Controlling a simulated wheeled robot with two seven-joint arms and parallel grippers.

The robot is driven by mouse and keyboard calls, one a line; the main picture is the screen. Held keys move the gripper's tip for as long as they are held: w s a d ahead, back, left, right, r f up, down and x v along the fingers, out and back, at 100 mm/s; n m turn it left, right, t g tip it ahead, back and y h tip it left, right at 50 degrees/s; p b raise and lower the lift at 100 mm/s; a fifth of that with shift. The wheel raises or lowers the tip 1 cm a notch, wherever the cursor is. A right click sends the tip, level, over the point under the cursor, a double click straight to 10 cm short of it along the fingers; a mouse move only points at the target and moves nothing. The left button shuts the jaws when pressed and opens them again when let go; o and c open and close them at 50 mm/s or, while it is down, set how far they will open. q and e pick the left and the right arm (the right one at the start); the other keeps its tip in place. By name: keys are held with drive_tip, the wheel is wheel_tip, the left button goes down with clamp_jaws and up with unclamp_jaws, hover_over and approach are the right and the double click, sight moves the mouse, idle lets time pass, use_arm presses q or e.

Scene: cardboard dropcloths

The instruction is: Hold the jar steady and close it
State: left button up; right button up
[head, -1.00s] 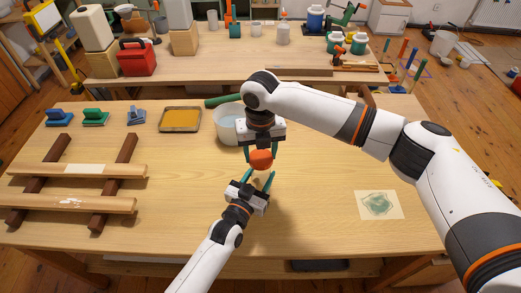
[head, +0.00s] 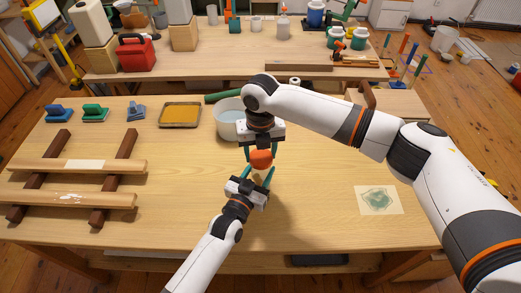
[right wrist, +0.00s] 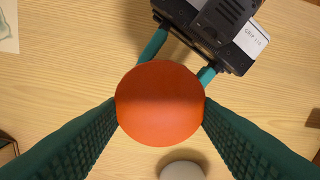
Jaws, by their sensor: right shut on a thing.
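An orange round lid (head: 261,159) is between the fingers of my right gripper (head: 261,156), which is shut on it from above. In the right wrist view the lid (right wrist: 160,104) fills the middle, with a green finger on each side. My left gripper (head: 257,178) comes up from the near side just below the lid. Its two green fingers stand apart, and in the right wrist view their tips pass at the lid's edge. The jar cannot be made out clearly; the lid and fingers cover the space between the left fingers, so its hold is hidden.
A white bucket (head: 227,128) stands behind and left of the grippers. A tray with orange-yellow content (head: 180,115) and a wooden rack (head: 75,185) lie to the left. A stencil sheet (head: 378,200) lies right. A pale round thing (right wrist: 183,171) shows beyond the lid.

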drive_tip(key=shift+f, duration=0.55)
